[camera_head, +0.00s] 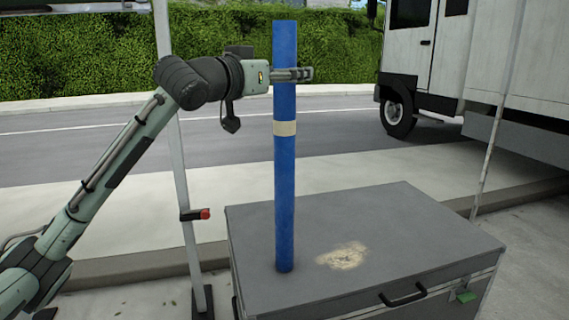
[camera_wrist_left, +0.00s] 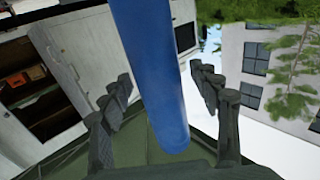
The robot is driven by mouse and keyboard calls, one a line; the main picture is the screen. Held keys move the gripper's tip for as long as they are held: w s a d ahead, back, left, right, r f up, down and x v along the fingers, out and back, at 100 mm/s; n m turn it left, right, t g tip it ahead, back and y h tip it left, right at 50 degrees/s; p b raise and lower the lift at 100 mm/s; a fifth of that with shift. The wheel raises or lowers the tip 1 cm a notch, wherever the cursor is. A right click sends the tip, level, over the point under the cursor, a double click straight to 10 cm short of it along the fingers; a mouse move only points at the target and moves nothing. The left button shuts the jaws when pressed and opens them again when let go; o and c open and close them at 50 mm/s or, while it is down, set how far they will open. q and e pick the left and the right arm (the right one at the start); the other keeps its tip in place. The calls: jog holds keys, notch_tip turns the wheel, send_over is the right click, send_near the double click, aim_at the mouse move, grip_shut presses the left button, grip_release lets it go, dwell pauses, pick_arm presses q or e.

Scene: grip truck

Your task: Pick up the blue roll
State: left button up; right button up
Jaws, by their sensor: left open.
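The blue roll (camera_head: 285,190) is a tall tube with a cream band, standing upright on the grey case (camera_head: 420,240) near its left edge. My left gripper (camera_head: 297,75) is at the upper part of the roll, level with it, with a finger passing across the roll's front. In the left wrist view the blue roll (camera_wrist_left: 155,75) passes between the two fingers of my left gripper (camera_wrist_left: 163,92). Gaps show on both sides, so the fingers are open around the roll. My right gripper is not in view.
The case has a worn pale patch (camera_head: 342,256) and a black handle (camera_head: 404,295). A thin pole (camera_head: 180,170) stands left of the roll. A white truck (camera_head: 440,70) is on the road at the right. A hedge (camera_head: 80,50) lines the back.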

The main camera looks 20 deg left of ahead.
pick_arm(q)
jog(key=shift+c, duration=0.6)
jog(key=c, duration=0.5)
grip_shut()
jog(key=shift+r, duration=0.1)
